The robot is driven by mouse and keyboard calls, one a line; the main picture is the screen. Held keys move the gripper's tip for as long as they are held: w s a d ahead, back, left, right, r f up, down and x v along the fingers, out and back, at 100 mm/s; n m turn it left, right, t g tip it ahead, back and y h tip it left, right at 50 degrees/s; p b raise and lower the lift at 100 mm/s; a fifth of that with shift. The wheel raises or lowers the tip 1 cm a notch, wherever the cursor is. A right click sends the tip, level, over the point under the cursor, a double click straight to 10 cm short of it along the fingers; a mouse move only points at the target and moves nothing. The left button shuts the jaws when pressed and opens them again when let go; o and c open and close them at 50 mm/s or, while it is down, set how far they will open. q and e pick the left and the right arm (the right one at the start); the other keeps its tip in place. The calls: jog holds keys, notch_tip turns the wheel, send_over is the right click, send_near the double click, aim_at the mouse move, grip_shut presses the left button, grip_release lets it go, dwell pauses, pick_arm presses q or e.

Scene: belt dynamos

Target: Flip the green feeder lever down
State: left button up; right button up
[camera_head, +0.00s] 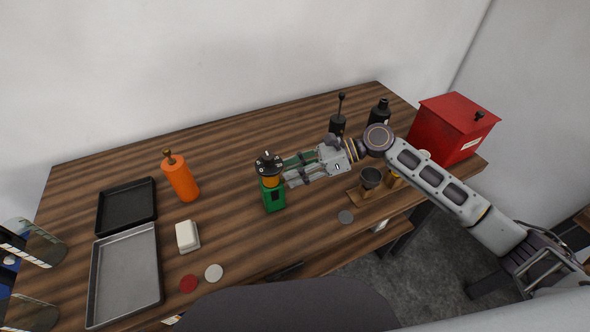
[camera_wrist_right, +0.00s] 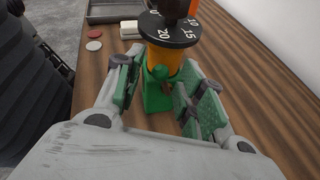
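The green feeder (camera_head: 273,196) stands upright near the middle of the table, with an orange section and a black numbered dial (camera_head: 268,166) on top. In the right wrist view its green body (camera_wrist_right: 156,98) shows below the dial, with a small rounded green knob (camera_wrist_right: 160,73), seemingly the lever's end, on the near side. My right gripper (camera_head: 288,171) is right beside the feeder. In the wrist view its green-padded fingers (camera_wrist_right: 160,92) are apart, one on each side of the feeder's front. Whether they touch it, and the lever's exact angle, I cannot tell.
An orange bottle (camera_head: 181,180), black tray (camera_head: 127,207), metal tray (camera_head: 124,271) and white block (camera_head: 187,236) are left of the feeder. Red (camera_head: 188,284), white (camera_head: 213,272) and grey (camera_head: 345,217) discs lie near the front. A red box (camera_head: 450,130) stands far right.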

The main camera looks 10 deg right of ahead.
jog(key=shift+c, duration=0.8)
grip_shut()
pick_arm(q)
jog(key=shift+d, duration=0.1)
pick_arm(e)
jog(key=shift+s, duration=0.1)
jog(key=shift+f, duration=0.1)
